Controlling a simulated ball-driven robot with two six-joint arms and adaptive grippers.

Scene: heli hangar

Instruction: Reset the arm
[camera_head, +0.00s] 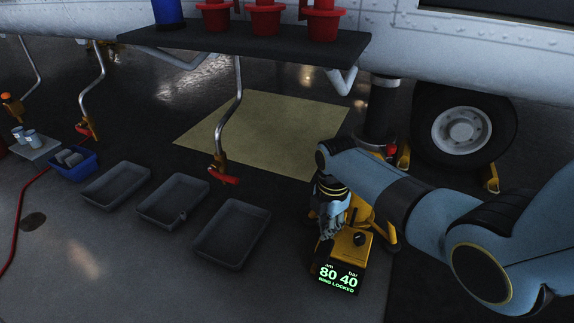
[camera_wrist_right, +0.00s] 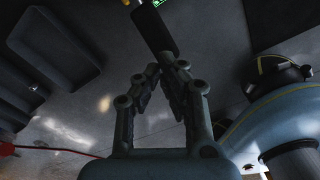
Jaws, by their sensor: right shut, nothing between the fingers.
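My right arm comes in from the right in the head view, and its gripper (camera_head: 332,222) points down beside a yellow device (camera_head: 352,247). The device has a black knob and a dark display (camera_head: 338,280) reading "80 40" and "RING LOCKED". In the right wrist view my right gripper's fingertips (camera_wrist_right: 163,70) come together with nothing between them. A dark cylindrical part (camera_wrist_right: 155,30) lies just beyond the fingertips in that view; I cannot tell whether they touch it. My left gripper is not in view.
Three grey trays (camera_head: 232,234) lie on the floor to the left, near a blue bin (camera_head: 74,164). A dark shelf (camera_head: 245,46) with red and blue containers hangs above. A wheel (camera_head: 463,130) stands at right. A yellow floor patch (camera_head: 265,132) is clear.

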